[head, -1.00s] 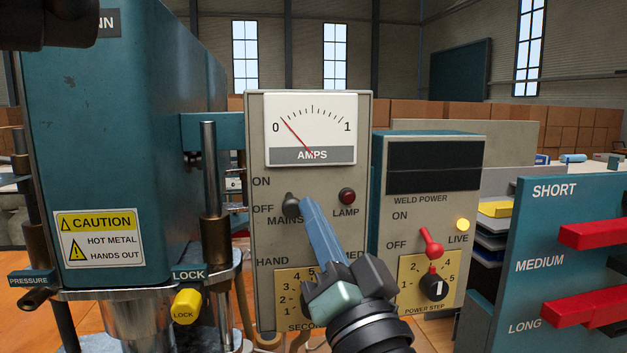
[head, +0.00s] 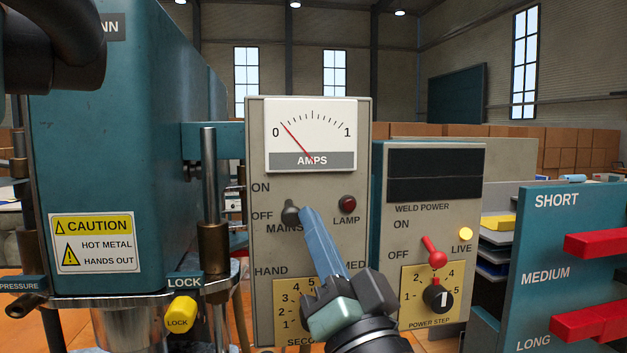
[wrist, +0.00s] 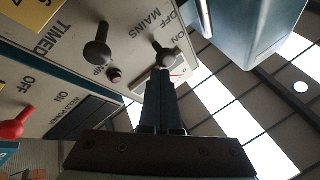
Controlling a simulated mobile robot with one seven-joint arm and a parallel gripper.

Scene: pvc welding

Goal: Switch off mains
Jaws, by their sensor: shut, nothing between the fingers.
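The mains switch (head: 291,212) is a dark grey lever on the beige amps panel (head: 315,240), between the ON and OFF marks. It also shows in the wrist view (wrist: 164,57). My gripper (head: 308,213) has its blue fingers shut and empty. Their tips are at the right side of the lever in the head view and hide part of it. In the wrist view the tips (wrist: 160,75) are right by the lever's round end; I cannot tell whether they touch. The lamp (head: 347,204) beside the switch looks dark red. The amps needle rests near 0.
The weld power box (head: 437,220) stands to the right, with a red lever (head: 434,252) and a lit yellow LIVE lamp (head: 466,234). The teal press (head: 95,150) is close on the left. A teal rack with red bars (head: 545,235) stands at far right.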

